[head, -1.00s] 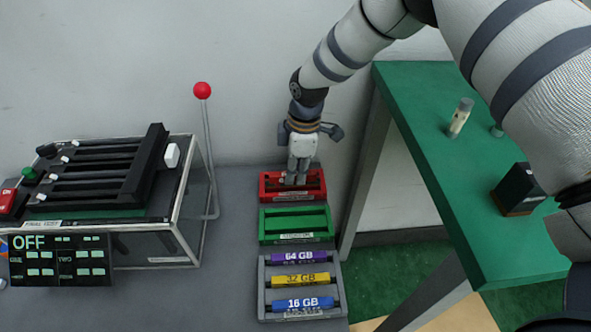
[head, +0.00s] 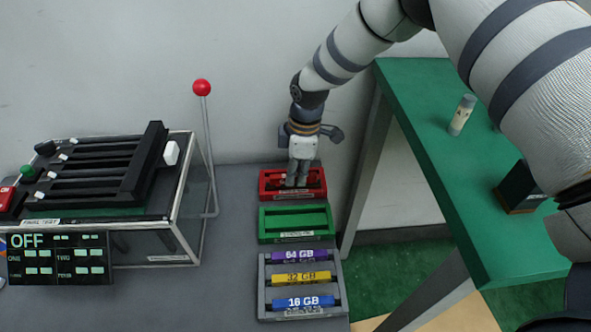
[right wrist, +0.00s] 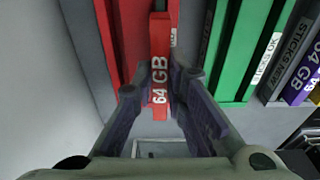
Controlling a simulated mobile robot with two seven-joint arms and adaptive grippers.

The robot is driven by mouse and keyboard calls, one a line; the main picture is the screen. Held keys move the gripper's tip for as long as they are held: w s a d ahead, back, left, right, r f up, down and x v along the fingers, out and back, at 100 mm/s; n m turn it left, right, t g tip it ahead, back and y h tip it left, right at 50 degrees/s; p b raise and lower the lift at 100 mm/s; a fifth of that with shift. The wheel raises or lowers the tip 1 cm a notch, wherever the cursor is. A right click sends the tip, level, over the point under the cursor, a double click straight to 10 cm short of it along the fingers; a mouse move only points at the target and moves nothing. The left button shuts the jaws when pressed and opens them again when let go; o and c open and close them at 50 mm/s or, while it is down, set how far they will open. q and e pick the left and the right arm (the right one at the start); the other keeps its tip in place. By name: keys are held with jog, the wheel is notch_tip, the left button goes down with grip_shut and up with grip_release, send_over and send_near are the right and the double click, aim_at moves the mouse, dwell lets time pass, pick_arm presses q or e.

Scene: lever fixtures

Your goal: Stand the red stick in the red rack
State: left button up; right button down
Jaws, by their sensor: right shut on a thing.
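The red rack (head: 266,194) stands at the back of the grey table, behind the green rack. My right gripper (head: 297,184) is pointed down at the red rack, its fingertips level with the rack's slots. In the right wrist view it is shut (right wrist: 160,92) on the red stick (right wrist: 159,45), which has white "64 GB" lettering. The stick lies alongside the red rack (right wrist: 126,35) in that view. The fingers hide the stick in the head view, and I cannot tell how deep it sits in a slot. My left gripper is not in view.
The empty green rack (head: 262,236) is just in front. The grey rack (head: 263,310) holds purple, yellow and blue sticks. At left are a slotted black fixture (head: 100,175), an "OFF" panel (head: 60,258) and a red-knobbed lever (head: 202,88). A green table (head: 430,170) is at right.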

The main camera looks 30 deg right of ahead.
jog(key=shift+f+b, duration=0.35)
jog(key=shift+f, duration=0.65)
jog(key=c, duration=1.5)
grip_release()
jog(key=shift+r, duration=0.1)
jog(key=shift+c, duration=0.2)
jog(key=shift+r, duration=0.1)
notch_tip(320, 180, up, 12)
jog(key=d, duration=0.1)
jog(key=shift+s, duration=0.3)
